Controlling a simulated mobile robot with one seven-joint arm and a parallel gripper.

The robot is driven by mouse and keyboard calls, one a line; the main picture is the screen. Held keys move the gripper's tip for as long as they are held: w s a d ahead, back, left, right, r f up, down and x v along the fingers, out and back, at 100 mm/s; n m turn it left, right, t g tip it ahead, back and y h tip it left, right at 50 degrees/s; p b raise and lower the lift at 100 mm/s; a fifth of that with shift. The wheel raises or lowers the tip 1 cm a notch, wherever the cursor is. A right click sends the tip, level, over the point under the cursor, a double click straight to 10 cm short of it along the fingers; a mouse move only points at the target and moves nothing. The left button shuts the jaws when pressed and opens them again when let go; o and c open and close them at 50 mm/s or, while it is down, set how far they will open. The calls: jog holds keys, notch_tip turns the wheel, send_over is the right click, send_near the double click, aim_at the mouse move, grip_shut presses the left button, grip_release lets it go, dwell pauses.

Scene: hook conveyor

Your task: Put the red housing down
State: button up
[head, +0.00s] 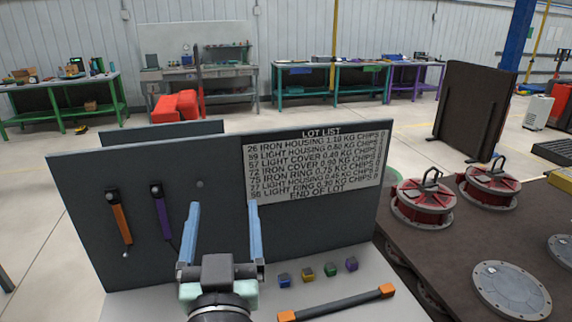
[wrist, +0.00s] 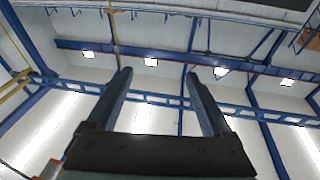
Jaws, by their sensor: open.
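Two round red housings with grey rims and top handles stand on the dark table at the right in the head view. The nearer red housing (head: 424,203) is at the table's left side, and the other red housing (head: 491,188) is behind it to the right. My gripper (head: 223,205) is open and empty in front of the grey panel, well left of both housings. In the wrist view my gripper (wrist: 157,75) points up toward the ceiling with nothing between its fingers.
The grey panel (head: 85,215) carries a lot list (head: 312,165) and orange and purple hanging tools. Small coloured blocks (head: 307,274) and an orange-ended bar (head: 340,302) lie on the light surface before it. Grey discs (head: 512,291) lie on the dark table (head: 440,255).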

jog(key=s+d+r+t+h, duration=0.1)
jog(key=s+d+r+t, duration=0.1)
jog(key=r, duration=0.7)
jog(key=s+d+r+t+h, duration=0.1)
jog(key=s+d+r+t, duration=0.2)
jog(key=s+r, duration=0.3)
jog(key=s+d+r+m+t, duration=0.1)
jog(key=s+d+r+t, duration=0.1)
jog(key=r, duration=1.1)
jog(key=shift+s+d+h, duration=0.4)
jog(key=shift+s+d, duration=0.45)
jog(key=shift+s, duration=0.3)
